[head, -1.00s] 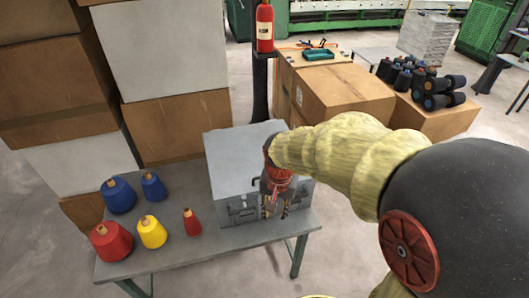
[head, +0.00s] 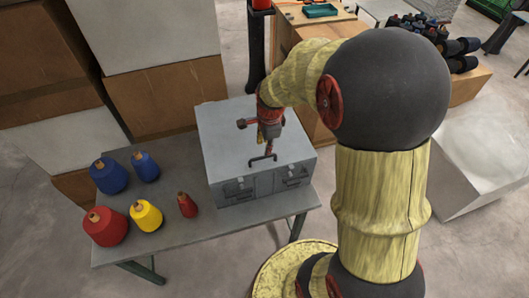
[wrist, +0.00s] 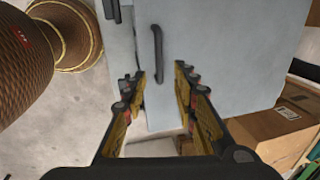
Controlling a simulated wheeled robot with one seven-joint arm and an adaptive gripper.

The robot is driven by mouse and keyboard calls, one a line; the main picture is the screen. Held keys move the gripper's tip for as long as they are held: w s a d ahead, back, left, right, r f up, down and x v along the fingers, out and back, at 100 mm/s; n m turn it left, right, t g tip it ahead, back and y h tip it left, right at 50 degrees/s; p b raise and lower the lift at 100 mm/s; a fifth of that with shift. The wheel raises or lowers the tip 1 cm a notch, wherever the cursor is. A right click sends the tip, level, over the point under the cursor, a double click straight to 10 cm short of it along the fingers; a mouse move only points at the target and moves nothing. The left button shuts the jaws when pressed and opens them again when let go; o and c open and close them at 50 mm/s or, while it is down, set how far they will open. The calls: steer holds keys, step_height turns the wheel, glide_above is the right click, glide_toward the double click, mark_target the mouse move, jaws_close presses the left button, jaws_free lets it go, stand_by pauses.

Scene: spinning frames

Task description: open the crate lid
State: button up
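The grey metal crate (head: 228,132) stands on the table with its lid (head: 225,118) shut. A dark bar handle (head: 262,158) is on top of the lid near its front edge. In the wrist view the handle (wrist: 157,50) lies just beyond the fingertips, in line with the gap between them. My gripper (head: 268,147) is above the lid, pointing down. In the wrist view my gripper (wrist: 162,75) is open, with nothing between its fingers. Latches (head: 240,186) show on the crate's front; whether they are fastened is unclear.
Red, yellow and blue thread cones (head: 146,216) stand on the grey table (head: 180,240) left of the crate. Cardboard boxes (head: 165,100) are stacked behind at left. More boxes and dark spools (head: 462,55) are at the back right. A dark post (head: 256,50) stands behind the crate.

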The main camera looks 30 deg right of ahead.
mark_target(264, 156)
steer(key=f, duration=0.4)
steer(key=w+f+b, duration=0.1)
steer(key=f, duration=0.2)
steer(key=shift+w+d+f, duration=0.1)
steer(key=shift+d, duration=0.1)
steer(key=shift+c, duration=0.4)
jaws_close()
stand_by(0.4)
